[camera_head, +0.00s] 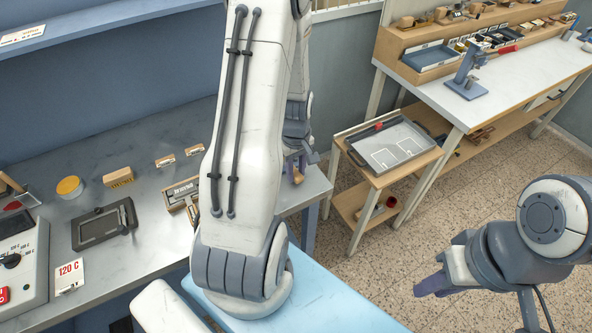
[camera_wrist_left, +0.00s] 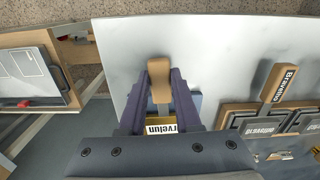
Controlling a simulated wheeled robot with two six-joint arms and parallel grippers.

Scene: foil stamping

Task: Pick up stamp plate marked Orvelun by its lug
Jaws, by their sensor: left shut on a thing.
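My left gripper (camera_wrist_left: 158,98) is shut on the tan lug (camera_wrist_left: 158,68) of the stamp plate (camera_wrist_left: 161,125) in the left wrist view. The end of its label reads "rvelun"; the rest is hidden by the gripper body. In the head view, my left gripper (camera_head: 295,162) is partly behind my own arm, near the right end of the grey bench, with the tan lug (camera_head: 298,176) showing below it. My right gripper (camera_head: 436,284) hangs over the floor at the right, away from the bench; its finger gap is unclear.
In the wrist view, a rack (camera_wrist_left: 262,108) with marked plates, and a tan piece marked "Bravelho" (camera_wrist_left: 283,82), stand at the right. In the head view, the grey bench (camera_head: 150,225) also bears a dark fixture (camera_head: 100,226) and a 120 C sign (camera_head: 69,274). A tray trolley (camera_head: 372,184) stands beyond.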

